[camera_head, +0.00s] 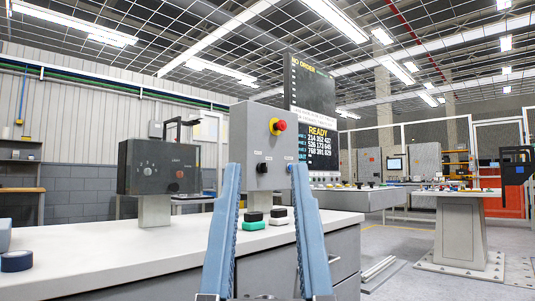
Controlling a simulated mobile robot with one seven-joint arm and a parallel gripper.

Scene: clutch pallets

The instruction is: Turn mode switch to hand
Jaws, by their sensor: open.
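A grey control box (250,128) stands on the white bench, its front facing me. A black rotary switch (262,169) sits low on that face, with small labels above it too small to read. A second dark knob (289,159) sits to its right, partly behind my right finger. I cannot tell for sure which is the mode switch, nor which position either points to. My gripper (265,165) is open and empty, with its two blue fingers upright in front of the box. In the picture the black switch lies between the fingertips; contact is not visible.
A red mushroom button (280,125) on a yellow base sits above the switches. Green-and-black (254,221) and white-and-black (278,216) buttons lie below the box. A dark box (158,166) stands left, a blue roll (16,261) front left. The white bench (130,245) between is clear.

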